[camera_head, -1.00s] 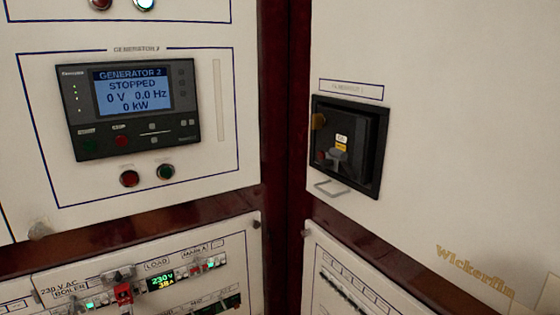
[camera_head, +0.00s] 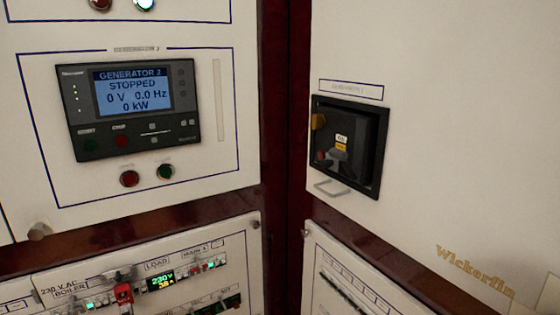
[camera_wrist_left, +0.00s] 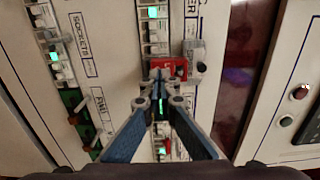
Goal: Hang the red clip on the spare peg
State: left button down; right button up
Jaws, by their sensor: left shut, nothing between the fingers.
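The red clip (camera_head: 123,293) is on the lower left breaker panel, just below a grey fitting (camera_head: 118,273). In the left wrist view the red clip (camera_wrist_left: 181,68) is right at the fingertips of my left gripper (camera_wrist_left: 160,80), partly hidden by them. The fingers are shut with nothing between them; I cannot tell whether they touch the clip. The grey fitting (camera_wrist_left: 193,50) is beside the clip there. I cannot pick out the spare peg for sure. My right gripper is in neither view.
Breaker rows with green lights (camera_wrist_left: 55,57) and red and green parts surround the clip. Above the panel is the generator display (camera_head: 132,98), showing STOPPED. A black switch box (camera_head: 375,150) with a wire handle (camera_head: 332,189) juts from the right wall.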

pick_arm(q)
jog(key=shift+w+a, duration=0.3)
jog(key=shift+w, duration=0.15)
pick_arm(e)
jog(key=shift+s+f, duration=0.2)
pick_arm(q)
jog(key=shift+x, duration=0.75)
pick_arm(e)
jog(key=shift+w, duration=0.3)
pick_arm(q)
jog(key=shift+v, duration=0.8)
jog(key=v, duration=1.6)
jog(key=shift+s+b, duration=0.25)
jog(key=shift+b, duration=0.05)
pick_arm(e)
notch_tip(320, 180, up, 2)
jog(key=shift+w+r, duration=0.15)
jog(key=shift+r, duration=0.05)
